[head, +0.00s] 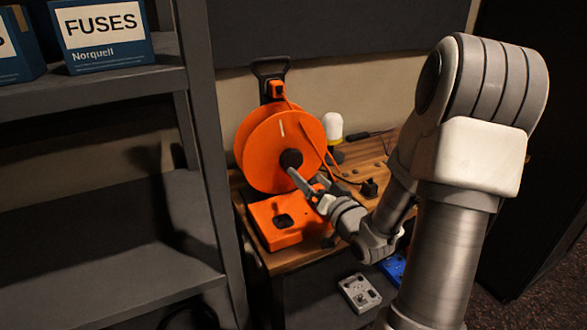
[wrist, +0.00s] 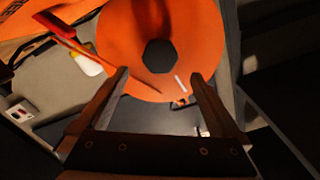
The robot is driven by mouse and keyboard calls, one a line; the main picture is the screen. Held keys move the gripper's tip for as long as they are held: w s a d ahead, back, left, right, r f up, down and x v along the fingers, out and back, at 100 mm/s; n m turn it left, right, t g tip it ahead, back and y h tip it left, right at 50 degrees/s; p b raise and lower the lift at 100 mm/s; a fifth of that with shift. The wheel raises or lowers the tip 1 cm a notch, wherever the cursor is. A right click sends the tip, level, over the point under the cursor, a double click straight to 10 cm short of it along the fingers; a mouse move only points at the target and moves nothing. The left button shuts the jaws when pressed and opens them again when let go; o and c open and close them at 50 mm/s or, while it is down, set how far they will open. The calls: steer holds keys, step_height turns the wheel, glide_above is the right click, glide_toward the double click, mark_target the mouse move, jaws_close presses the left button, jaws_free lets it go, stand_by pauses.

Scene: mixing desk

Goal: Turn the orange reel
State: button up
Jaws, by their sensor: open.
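The orange reel (head: 270,148) stands upright on the wooden desk in the head view, with a dark round hub at its middle and a short white mark on its face. In the wrist view the reel (wrist: 190,45) fills the upper middle, with its dark hub above the space between my fingers and the white mark near the right finger. My gripper (head: 302,182) is in front of the reel's lower right face, near the hub. In the wrist view my gripper (wrist: 160,88) is open, with nothing between its fingers. I cannot tell whether a fingertip touches the reel.
An orange box (head: 283,232) sits on the desk below the reel. A white-topped bottle (head: 332,126) stands behind, to the right. A grey metal shelf (head: 215,150) closes off the left, with a blue fuse box (head: 100,55) on it. A small grey device (head: 359,293) lies lower down.

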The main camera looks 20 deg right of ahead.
mark_target(294, 162)
steer(key=w, duration=0.9)
steer(key=shift+a, duration=0.15)
jaws_close()
